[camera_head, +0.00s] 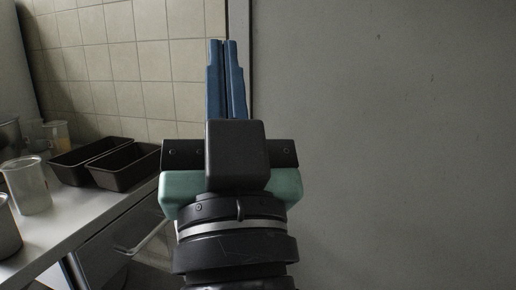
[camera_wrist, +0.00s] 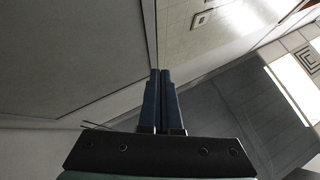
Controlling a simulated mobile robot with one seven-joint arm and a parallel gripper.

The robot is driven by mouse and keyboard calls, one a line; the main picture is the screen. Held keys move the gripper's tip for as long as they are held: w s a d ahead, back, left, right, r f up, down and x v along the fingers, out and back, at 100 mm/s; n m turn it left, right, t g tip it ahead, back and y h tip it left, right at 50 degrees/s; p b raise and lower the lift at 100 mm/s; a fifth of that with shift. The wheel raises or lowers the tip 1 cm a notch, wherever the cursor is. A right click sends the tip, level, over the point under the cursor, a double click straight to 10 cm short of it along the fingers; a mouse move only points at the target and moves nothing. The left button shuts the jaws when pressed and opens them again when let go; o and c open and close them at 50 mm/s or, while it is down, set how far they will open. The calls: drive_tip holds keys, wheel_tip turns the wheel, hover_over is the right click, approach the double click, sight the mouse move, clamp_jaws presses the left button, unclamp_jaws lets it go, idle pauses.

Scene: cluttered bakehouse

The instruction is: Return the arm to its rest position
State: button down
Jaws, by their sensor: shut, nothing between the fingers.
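My gripper (camera_head: 222,45) is raised in the middle of the head view, its blue fingers pointing up. The fingers are shut, side by side, with nothing between them. In the wrist view my gripper (camera_wrist: 161,74) also shows its two blue fingers together and empty. The black wrist and green housing of my arm fill the lower middle of the head view and hide what lies behind them.
A counter (camera_head: 75,215) at the left bears two dark loaf tins (camera_head: 125,165) and a clear beaker (camera_head: 27,185). A tiled wall (camera_head: 130,60) stands behind. A plain grey panel (camera_head: 390,140) fills the right side. No loose object touches the gripper.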

drive_tip(key=s+d+r+t+h, duration=0.2)
drive_tip(key=s+d+r+h, duration=0.1)
drive_tip(key=s+r+h, duration=0.25)
wheel_tip(320, 180, up, 34)
drive_tip(key=w+y+p, duration=0.1)
drive_tip(key=y+p, duration=0.1)
drive_tip(key=p, duration=3.3)
drive_tip(key=shift+w+f+m, duration=0.15)
drive_tip(key=shift+f+m, duration=0.05)
drive_tip(key=shift+m, duration=0.1)
drive_tip(key=shift+a, duration=0.1)
